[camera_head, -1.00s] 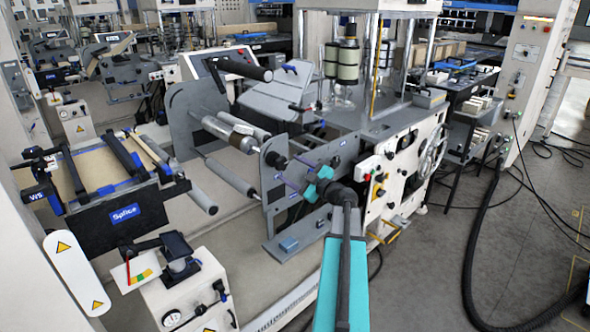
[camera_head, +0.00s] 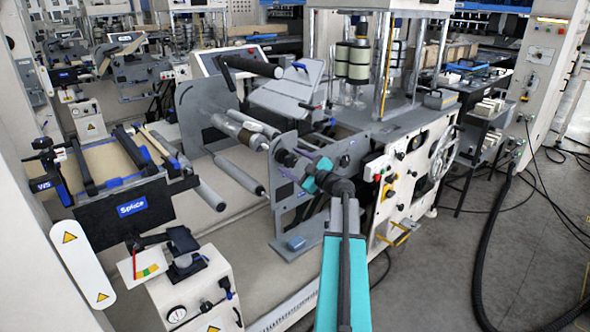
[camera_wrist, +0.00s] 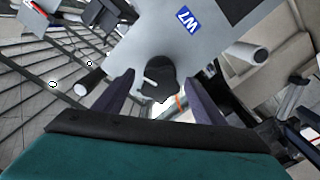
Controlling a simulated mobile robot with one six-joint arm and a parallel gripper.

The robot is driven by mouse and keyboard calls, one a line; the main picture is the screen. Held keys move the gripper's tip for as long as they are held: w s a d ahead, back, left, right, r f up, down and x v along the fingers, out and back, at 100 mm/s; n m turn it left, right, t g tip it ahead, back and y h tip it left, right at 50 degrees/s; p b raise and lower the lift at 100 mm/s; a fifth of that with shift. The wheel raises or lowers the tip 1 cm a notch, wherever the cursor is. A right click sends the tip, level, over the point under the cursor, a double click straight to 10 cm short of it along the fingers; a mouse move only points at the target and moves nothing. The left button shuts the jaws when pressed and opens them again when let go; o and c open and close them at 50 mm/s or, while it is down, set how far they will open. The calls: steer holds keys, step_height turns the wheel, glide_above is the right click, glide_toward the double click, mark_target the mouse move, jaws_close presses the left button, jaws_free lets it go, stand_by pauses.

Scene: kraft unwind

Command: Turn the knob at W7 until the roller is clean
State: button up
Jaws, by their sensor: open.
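The blue W7 label (camera_wrist: 187,19) is on a grey plate in the wrist view. Below it a dark knob (camera_wrist: 160,72) with a small light lever-like piece stands between my fingers. My gripper (camera_wrist: 159,84) is open, one finger on each side of the knob; I cannot tell whether either touches it. In the head view my gripper (camera_head: 304,172) is at the grey side plate, and a dark round part (camera_head: 286,157) shows by its fingers. The silver roller (camera_head: 238,130) with a brown band spans the unwind frame behind the plate. Whether its surface is clean is too small to tell.
A white control panel with buttons and a handwheel (camera_head: 443,155) stands close right of my arm. The Splice table (camera_head: 125,207) and a white cabinet (camera_head: 195,290) with a gauge are at left. Black cables (camera_head: 490,240) lie on the open floor at right.

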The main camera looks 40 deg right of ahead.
steer(key=shift+w+b, duration=0.3)
steer(key=shift+w, duration=0.25)
steer(key=shift+c, duration=0.4)
steer(key=c, duration=1)
